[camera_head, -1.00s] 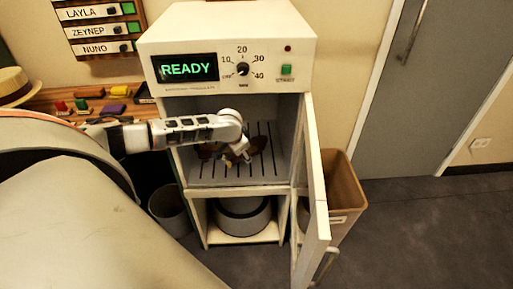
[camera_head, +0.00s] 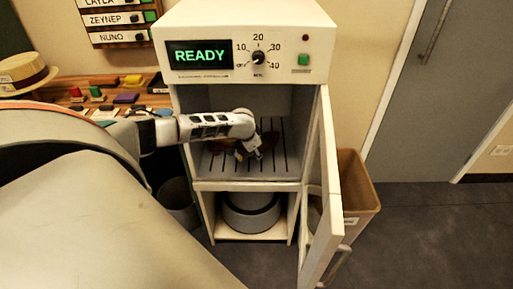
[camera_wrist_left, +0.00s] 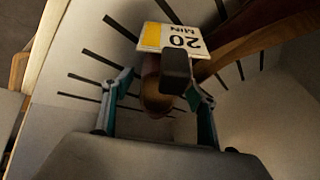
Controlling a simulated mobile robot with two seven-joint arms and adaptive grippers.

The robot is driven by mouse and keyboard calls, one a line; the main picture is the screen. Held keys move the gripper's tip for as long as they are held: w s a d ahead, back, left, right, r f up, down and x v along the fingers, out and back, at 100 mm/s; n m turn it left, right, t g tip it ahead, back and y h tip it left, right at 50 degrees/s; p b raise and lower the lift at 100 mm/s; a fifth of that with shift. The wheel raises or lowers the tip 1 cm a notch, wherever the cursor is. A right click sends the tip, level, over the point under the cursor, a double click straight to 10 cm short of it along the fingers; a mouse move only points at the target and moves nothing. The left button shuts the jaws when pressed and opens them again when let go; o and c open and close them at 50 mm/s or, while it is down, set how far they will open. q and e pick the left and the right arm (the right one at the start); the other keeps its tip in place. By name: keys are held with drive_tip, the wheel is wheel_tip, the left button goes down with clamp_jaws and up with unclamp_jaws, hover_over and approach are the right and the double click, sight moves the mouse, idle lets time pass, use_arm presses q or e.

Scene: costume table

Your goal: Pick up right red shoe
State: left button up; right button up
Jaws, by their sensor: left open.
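Reddish-brown shoes (camera_head: 222,145) rest on the slotted floor inside the open white cabinet (camera_head: 250,92). My left gripper (camera_head: 246,152) is inside the cabinet, above and in front of them, and hides part of them. In the left wrist view my left gripper (camera_wrist_left: 160,98) is open. The rounded brown end of one shoe (camera_wrist_left: 155,99) shows between its fingers. A white tag (camera_wrist_left: 172,38) reading "20 MIN" is over that shoe, and a dark block covers part of it. A second brown shape (camera_wrist_left: 268,35), likely the other shoe, lies to the right. My right gripper is out of view.
The cabinet door (camera_head: 325,195) stands open on the right, beside a brown bin (camera_head: 358,190). A round grey container (camera_head: 250,213) sits on the lower shelf. A wooden table with a straw hat (camera_head: 24,72) and small coloured blocks is at left.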

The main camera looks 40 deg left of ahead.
use_arm(q)
drive_tip(key=c, duration=1.4)
drive_tip(key=shift+o, duration=0.2)
drive_tip(key=shift+r, duration=0.15)
